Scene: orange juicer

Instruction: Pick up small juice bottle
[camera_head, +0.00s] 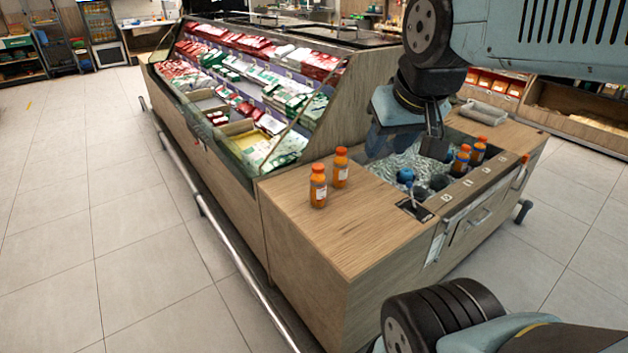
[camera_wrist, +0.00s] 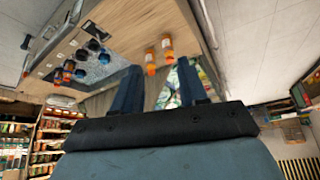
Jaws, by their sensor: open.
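Two small orange juice bottles with orange caps stand upright on the wooden counter in the head view, a nearer bottle (camera_head: 318,188) and a farther bottle (camera_head: 341,170). Both also show upside down in the wrist view, one bottle (camera_wrist: 150,58) left of the other bottle (camera_wrist: 167,46). My gripper (camera_wrist: 158,88) is open and empty, its two blue fingers apart. The bottles appear beyond the fingertips, between them in the picture, and are not touched. In the head view my gripper hangs over the ice bin, right of these bottles.
More juice bottles (camera_head: 461,161) stand at the right side of the ice bin (camera_head: 410,162), with dark round items in it. The wooden counter (camera_head: 345,230) is bare in front of the two bottles. A glass-sided display case (camera_head: 250,90) adjoins it behind and left.

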